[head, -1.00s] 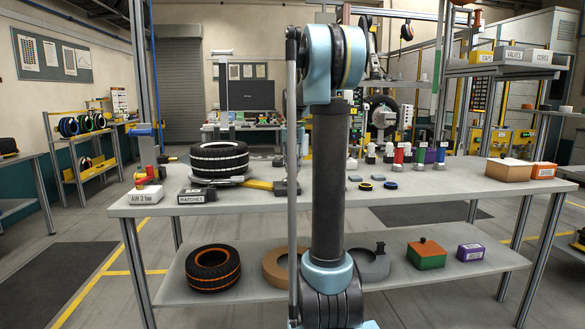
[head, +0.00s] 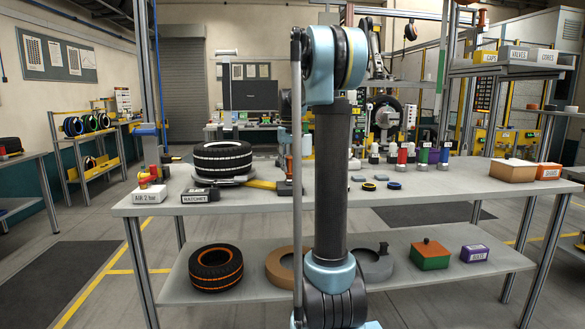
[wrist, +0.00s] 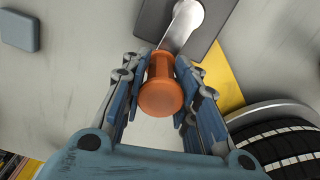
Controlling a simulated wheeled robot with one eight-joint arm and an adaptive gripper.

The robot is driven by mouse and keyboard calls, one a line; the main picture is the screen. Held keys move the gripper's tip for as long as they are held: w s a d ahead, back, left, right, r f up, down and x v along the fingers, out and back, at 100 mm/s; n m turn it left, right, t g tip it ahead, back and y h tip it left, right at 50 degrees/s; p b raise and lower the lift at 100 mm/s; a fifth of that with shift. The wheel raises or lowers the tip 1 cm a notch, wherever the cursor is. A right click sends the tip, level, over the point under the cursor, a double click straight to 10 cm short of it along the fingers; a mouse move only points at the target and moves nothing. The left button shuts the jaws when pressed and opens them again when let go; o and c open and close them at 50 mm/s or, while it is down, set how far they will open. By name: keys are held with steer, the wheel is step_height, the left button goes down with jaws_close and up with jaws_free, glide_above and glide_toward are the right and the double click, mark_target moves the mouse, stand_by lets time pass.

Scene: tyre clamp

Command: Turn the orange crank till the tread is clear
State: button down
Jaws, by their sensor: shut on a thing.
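The black tyre with white tread marks (head: 222,157) lies flat on a clamp at the left of the bench; its edge also shows at the lower right of the wrist view (wrist: 285,150). The orange crank knob (wrist: 160,96) is in the middle of the wrist view, with a metal crank arm (wrist: 181,26) running from it to a grey block. My gripper (wrist: 161,75) is shut on the knob, a finger on each side. In the head view the gripper is hard to make out behind my arm.
A yellow bar (head: 262,184) runs from the clamp toward the crank. A ratchet box (head: 200,196) and an air block (head: 150,194) stand at the bench's left front. Spools, small rings and a cardboard box (head: 513,170) stand to the right.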

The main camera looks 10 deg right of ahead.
steer(key=a+n, duration=0.2)
steer(key=n, duration=0.1)
steer(key=shift+n, duration=0.3)
steer(key=shift+s+a+n, duration=0.2)
steer(key=shift+a+n, duration=0.55)
steer(key=shift+n, duration=0.65)
steer(key=c, duration=1.4)
jaws_free()
steer(key=shift+r, duration=0.1)
step_height(320, 180, up, 12)
